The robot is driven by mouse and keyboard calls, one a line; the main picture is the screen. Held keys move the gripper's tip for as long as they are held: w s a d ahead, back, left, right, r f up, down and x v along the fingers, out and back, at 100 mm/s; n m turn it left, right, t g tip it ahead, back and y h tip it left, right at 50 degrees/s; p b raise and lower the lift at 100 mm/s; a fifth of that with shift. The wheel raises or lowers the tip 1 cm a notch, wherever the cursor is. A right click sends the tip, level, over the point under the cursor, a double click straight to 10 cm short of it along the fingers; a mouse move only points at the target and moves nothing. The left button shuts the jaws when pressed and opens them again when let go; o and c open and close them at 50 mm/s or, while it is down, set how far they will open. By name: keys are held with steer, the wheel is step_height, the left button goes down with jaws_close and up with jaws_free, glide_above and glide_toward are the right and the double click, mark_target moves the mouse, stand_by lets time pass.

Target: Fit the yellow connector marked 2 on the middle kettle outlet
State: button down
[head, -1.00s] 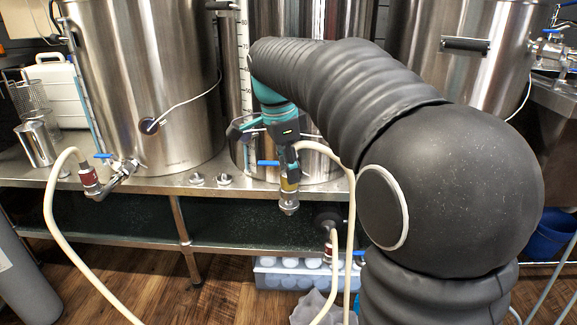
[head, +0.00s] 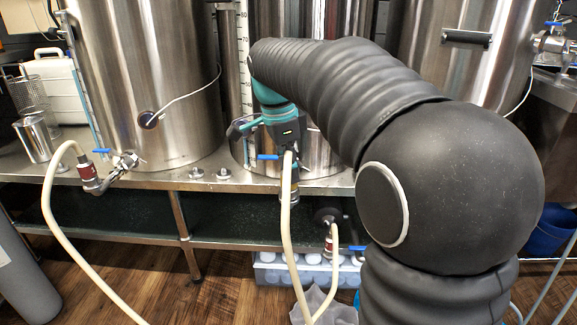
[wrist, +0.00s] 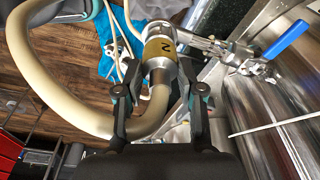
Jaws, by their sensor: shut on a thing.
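The yellow connector (wrist: 161,48) marked 2 shows in the wrist view, with a thick cream hose (wrist: 60,92) curving from its near end. My gripper (wrist: 158,92) is shut on the connector, a finger on each side. In the head view my gripper (head: 287,138) is in front of the middle kettle (head: 318,156), and the hose hides most of the connector. The kettle outlet (wrist: 206,45), with a blue-handled valve (wrist: 286,40), lies at the connector's far end in the wrist view. I cannot tell whether they are joined or only overlap.
The left kettle (head: 150,90) has a red-banded connector (head: 87,172) and hose on its outlet. Another red-banded connector (head: 330,246) is low, below the bench (head: 200,180). A crate (head: 300,270) stands under the bench. The right kettle (head: 465,55) is behind my arm.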

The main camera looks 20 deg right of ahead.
steer(key=c, duration=0.6)
jaws_free()
steer(key=shift+c, duration=0.2)
step_height(320, 180, up, 11)
steer(key=a, duration=0.2)
steer(key=s+d+n+t+p, duration=0.1)
steer(key=s+n+p, duration=0.1)
steer(key=s+n, duration=0.3)
steer(key=s+d+f+n+t+y+p, duration=0.1)
steer(key=s+f+n+t+p, duration=0.2)
steer(key=s+f+n, duration=0.9)
steer(key=s+f+t, duration=0.1)
steer(key=s+f, duration=0.1)
steer(key=s, duration=0.4)
steer(key=shift+f+y+p, duration=0.2)
steer(key=shift+y+p, duration=0.15)
steer(key=shift+y, duration=0.05)
